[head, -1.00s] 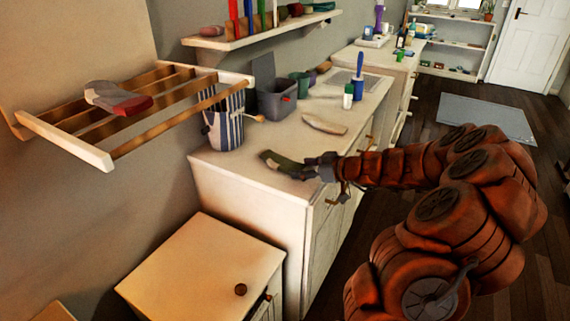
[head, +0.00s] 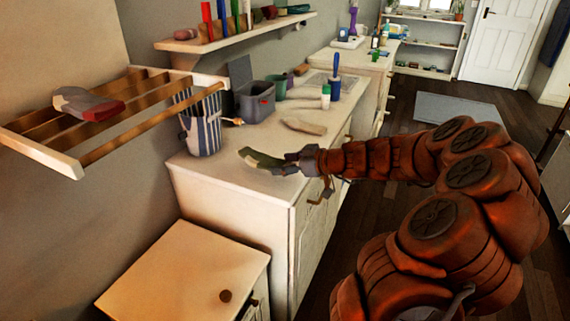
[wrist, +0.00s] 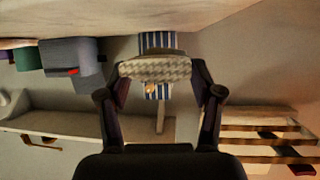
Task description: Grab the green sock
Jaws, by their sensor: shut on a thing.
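The green sock (head: 262,160), green with a pale grey end, is at the near part of the white counter in the head view. My gripper (head: 284,165) reaches in from the right and is shut on the sock's right end. In the wrist view, my gripper (wrist: 162,82) has a pale grey, knit-textured part of the sock (wrist: 155,69) between its fingertips. The sock's green part does not show there. I cannot tell whether the sock still touches the counter top.
A striped container (head: 204,133) and a grey bin (head: 256,101) stand on the counter (head: 235,178) behind the sock. A pale cloth (head: 304,127) lies farther along. A wall rack (head: 128,137) at left holds a grey and red sock (head: 88,104). Wooden floor lies right.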

